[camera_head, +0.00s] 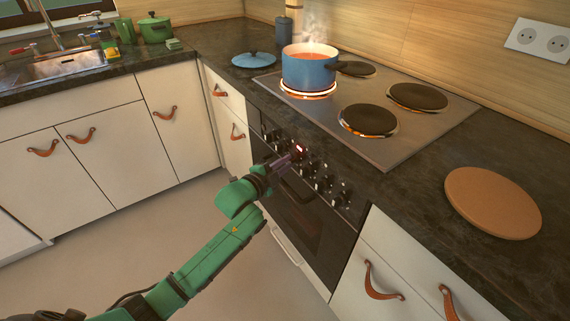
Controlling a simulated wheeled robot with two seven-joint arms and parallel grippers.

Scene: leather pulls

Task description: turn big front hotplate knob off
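The knobs (322,187) are a row of small dark knobs with light marks on the black oven front, below the counter edge. I cannot tell which one belongs to the big front hotplate. A blue pot (309,70) with orange-red contents steams on the front left hotplate (308,93), whose rim glows bright orange. The other front hotplate (368,120) is dark, with orange glints at its rim. My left gripper (292,157) points at the knob panel near a small red display (301,148). Its fingers hide part of the panel, and touch or gap is unclear. My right gripper is out of view.
The dark counter carries a blue lid (253,59) left of the hob and a round brown board (493,202) at right. The oven handle (297,190) lies just below the knobs.

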